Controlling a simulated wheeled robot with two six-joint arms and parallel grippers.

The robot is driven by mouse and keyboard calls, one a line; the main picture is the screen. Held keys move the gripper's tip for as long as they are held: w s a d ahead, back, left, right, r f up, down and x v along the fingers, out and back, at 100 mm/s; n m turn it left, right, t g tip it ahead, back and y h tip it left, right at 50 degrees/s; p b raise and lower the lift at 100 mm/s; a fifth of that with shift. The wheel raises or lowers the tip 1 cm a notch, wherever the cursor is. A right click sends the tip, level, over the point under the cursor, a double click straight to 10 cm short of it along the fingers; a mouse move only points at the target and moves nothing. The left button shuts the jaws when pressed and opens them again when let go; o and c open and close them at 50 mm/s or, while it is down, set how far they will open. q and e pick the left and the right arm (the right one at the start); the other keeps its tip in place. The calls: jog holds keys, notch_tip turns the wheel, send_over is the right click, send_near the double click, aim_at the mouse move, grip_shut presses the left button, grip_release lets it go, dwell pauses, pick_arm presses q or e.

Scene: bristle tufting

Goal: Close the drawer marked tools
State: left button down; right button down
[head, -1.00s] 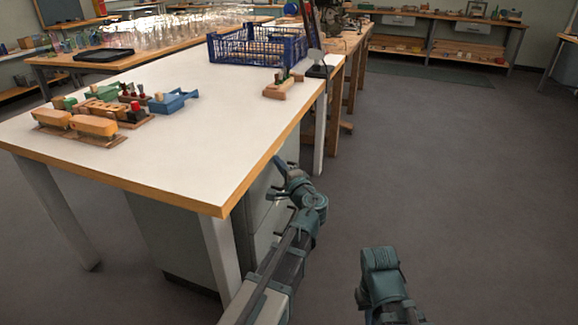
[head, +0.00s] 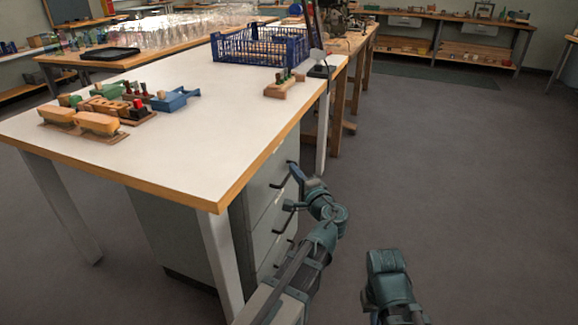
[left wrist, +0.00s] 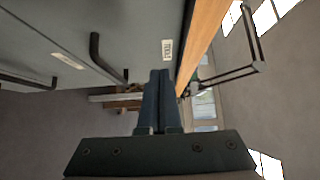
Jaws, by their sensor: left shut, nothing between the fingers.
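The drawer marked tools is the grey top drawer (head: 268,172) under the white bench's end. In the left wrist view, its front (left wrist: 130,22) carries a TOOLS label (left wrist: 167,49) and a dark bar handle (left wrist: 104,58). It looks roughly in line with the drawer below; I cannot tell whether a small gap remains. My left gripper (head: 294,170) is beside the drawer front, near the top handle. In the left wrist view, its fingers (left wrist: 158,76) are together and empty, close to the label; contact is unclear. My right gripper is out of view; only part of that arm shows.
Lower drawers have handles (head: 292,206) sticking out. The white bench top (head: 215,125) has a wooden edge and holds a blue crate (head: 258,50), wooden brushes (head: 97,123) and a blue clamp-like piece (head: 174,99). The floor (head: 450,180) to the right is clear.

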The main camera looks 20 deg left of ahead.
pick_arm(q)
jog(key=s+d+f+n+g+h+p, duration=0.1)
jog(key=s+d+f+n+g+h, duration=0.3)
jog(key=s+d+f+g, duration=0.7)
jog(key=s+d+f+n+g+h+p, duration=0.1)
jog(key=s+d+f+g+h, duration=0.1)
jog(key=s+d+f+h, duration=0.9)
jog(key=s+a+r+y+p, duration=0.1)
jog(key=a+r+y+p, duration=0.1)
jog(key=r+p, duration=1.7)
jog(key=s+a+r+y+p, duration=0.2)
jog(key=r+p, duration=1.7)
jog(key=r, duration=0.2)
jog(key=shift+s+r+n, duration=0.15)
jog(key=shift+r+n, duration=0.05)
jog(key=shift+n, duration=0.1)
